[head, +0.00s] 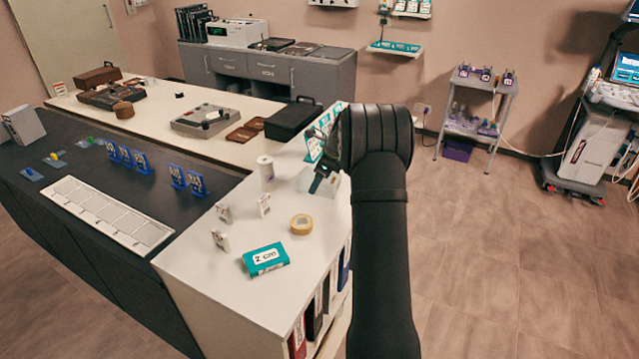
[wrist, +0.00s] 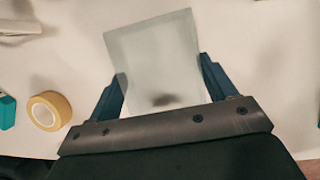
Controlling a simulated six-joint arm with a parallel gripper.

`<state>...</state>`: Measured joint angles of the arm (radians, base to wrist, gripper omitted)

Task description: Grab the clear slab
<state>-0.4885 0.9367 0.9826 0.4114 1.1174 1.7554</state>
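The clear slab (wrist: 155,55) is a pale, see-through rectangle in the wrist view. It lies between the two blue fingers of my gripper (wrist: 162,65) and is turned slightly relative to them. The fingers are spread about as wide as the slab, one near each side edge; firm contact is not clear. In the head view, my gripper (head: 322,178) is low over the right end of the white counter.
A yellow tape roll (head: 301,224) and a teal box (head: 265,259) lie nearby on the white counter (head: 215,285). Small white holders (head: 264,206) and a white cylinder (head: 266,171) stand to the left. A black case (head: 292,121) is behind.

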